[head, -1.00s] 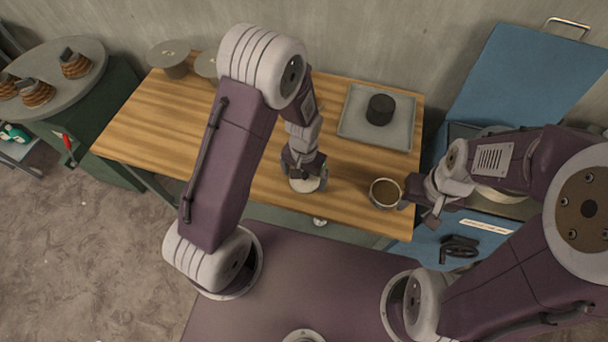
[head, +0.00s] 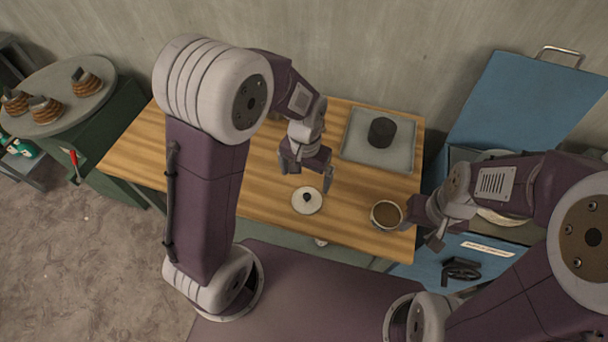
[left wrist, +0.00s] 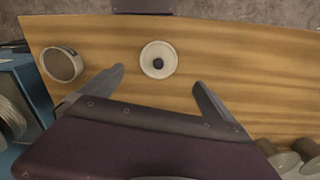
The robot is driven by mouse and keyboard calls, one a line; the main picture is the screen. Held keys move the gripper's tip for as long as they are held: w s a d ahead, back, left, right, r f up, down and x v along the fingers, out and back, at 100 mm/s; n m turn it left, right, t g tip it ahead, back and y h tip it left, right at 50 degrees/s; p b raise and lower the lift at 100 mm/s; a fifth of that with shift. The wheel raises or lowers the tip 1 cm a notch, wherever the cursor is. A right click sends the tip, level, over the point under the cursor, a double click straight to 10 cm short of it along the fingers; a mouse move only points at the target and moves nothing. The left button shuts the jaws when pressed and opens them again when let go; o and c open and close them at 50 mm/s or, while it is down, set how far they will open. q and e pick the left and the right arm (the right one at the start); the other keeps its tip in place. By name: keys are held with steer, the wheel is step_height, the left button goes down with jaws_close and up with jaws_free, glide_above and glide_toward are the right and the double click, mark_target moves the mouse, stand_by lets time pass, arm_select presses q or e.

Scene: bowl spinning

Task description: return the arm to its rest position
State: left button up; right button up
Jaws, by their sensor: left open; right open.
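My left gripper (head: 306,176) is open and empty, raised above the wooden table behind a small white disc (head: 307,201) with a dark knob. In the left wrist view, the open fingers (left wrist: 158,85) are spread, and the white disc (left wrist: 158,60) lies on the table beyond them, apart from both. A round bowl (head: 386,215) with brown contents stands near the table's front right; it also shows in the left wrist view (left wrist: 62,65). My right gripper (head: 430,226) is close beside the bowl's right side; whether it touches it is unclear.
A grey tray (head: 350,150) with a dark cylinder (head: 382,132) sits at the table's back right. An open blue box (head: 530,95) stands right of the table. A round grey stand (head: 50,120) with several layered brown pieces is at left. The table's left part (head: 150,160) is clear.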

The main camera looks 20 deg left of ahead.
arm_select(q)
steer(key=s+a+r+n+t, duration=0.1)
steer(key=s+a+n, duration=0.1)
steer(key=s+a, duration=0.4)
steer(key=shift+s+a+n, duration=0.4)
steer(key=shift+s, duration=0.35)
